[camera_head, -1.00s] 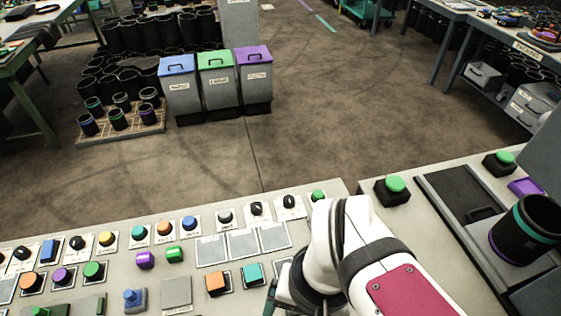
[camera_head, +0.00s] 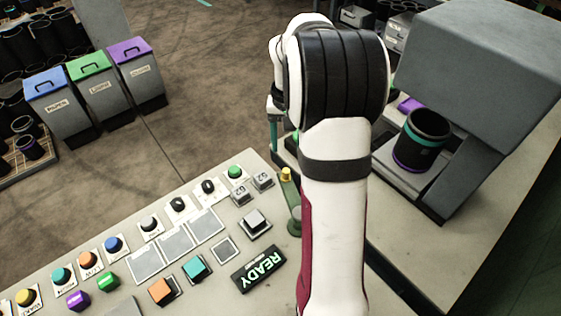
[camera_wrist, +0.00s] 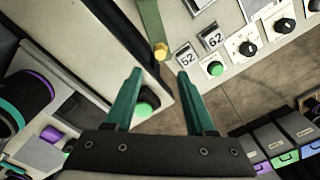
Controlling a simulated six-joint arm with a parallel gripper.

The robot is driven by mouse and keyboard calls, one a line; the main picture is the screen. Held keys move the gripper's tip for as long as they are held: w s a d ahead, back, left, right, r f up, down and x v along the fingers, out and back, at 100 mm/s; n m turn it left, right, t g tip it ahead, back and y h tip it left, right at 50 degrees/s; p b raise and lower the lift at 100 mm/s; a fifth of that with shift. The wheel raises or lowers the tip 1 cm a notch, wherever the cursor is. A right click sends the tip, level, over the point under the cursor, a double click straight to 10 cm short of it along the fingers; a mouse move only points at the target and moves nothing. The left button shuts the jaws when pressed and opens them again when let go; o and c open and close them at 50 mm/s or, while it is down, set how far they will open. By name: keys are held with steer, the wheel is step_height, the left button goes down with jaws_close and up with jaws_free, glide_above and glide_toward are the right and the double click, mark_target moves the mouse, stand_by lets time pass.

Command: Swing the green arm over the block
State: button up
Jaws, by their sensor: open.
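The green arm (camera_head: 294,207) is a flat olive-green bar with a yellow knob (camera_head: 286,174) at its end, on the console beside my arm; my arm partly hides it. In the wrist view the green arm (camera_wrist: 151,20) comes down from the top edge, its yellow knob (camera_wrist: 160,50) just beyond my fingertips. My gripper (camera_wrist: 160,75) is open and empty, apart from the knob in the picture. A grey square block (camera_head: 254,220) stands on the console left of the green arm; I cannot tell whether it is the task's block.
Small number blocks (camera_head: 240,196) and a green button (camera_head: 235,172) sit close to the green arm. A READY display (camera_head: 258,268) lies in front. A black sleeve (camera_head: 421,145) with teal and purple bands stands in the grey machine (camera_head: 480,60) at right.

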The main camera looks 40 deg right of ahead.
mark_target(286, 169)
step_height(286, 169, down, 10)
stand_by(0.3)
jaws_close()
stand_by(1.3)
